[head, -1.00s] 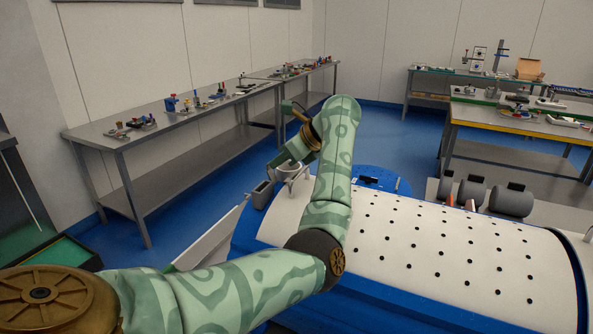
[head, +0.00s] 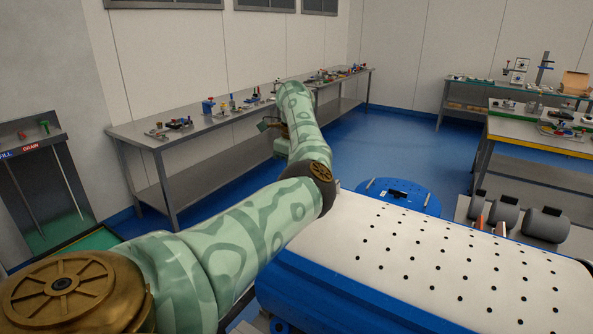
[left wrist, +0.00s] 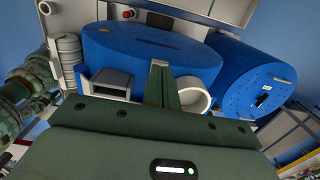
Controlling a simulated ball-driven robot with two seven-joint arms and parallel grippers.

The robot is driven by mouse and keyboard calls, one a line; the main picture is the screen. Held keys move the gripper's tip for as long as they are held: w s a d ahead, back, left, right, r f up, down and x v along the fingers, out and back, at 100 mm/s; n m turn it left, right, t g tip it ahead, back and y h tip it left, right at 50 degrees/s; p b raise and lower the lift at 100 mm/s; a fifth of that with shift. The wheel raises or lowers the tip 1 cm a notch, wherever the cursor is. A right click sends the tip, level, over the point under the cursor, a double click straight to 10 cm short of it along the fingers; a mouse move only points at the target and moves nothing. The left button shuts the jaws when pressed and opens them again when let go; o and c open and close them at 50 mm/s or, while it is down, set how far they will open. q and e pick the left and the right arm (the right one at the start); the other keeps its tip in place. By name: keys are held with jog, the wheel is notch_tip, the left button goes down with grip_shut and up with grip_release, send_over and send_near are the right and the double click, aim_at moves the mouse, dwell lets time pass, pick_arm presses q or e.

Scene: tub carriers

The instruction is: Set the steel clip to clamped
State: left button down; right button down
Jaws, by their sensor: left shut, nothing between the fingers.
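I cannot pick out the steel clip in either view; the small items on the benches are too small to tell apart. My left gripper shows in the left wrist view (left wrist: 162,86), its green fingers shut together with nothing between them. Beyond the fingers are a blue rounded body, a grey open box and a white cup-like part; I cannot tell any contact with them. In the head view my left arm reaches forward toward the long bench, and its fingertips are hidden behind the forearm. My right gripper is in neither view.
A long grey bench (head: 165,139) with several small fixtures runs along the left wall. A fill and drain station (head: 42,185) stands at far left. A yellow-edged table (head: 535,131) stands at right, with grey cylinders (head: 545,227) nearer.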

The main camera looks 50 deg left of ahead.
pick_arm(q)
jog(key=shift+s+a+f, duration=0.15)
jog(key=shift+a+f, duration=0.2)
jog(key=shift+a, duration=0.05)
dwell(0.6)
notch_tip(320, 180, up, 10)
jog(key=a+p, duration=0.1)
jog(key=p, duration=0.7)
jog(key=shift+s+a, duration=0.25)
jog(key=shift+a, duration=0.1)
jog(key=shift+f, duration=0.1)
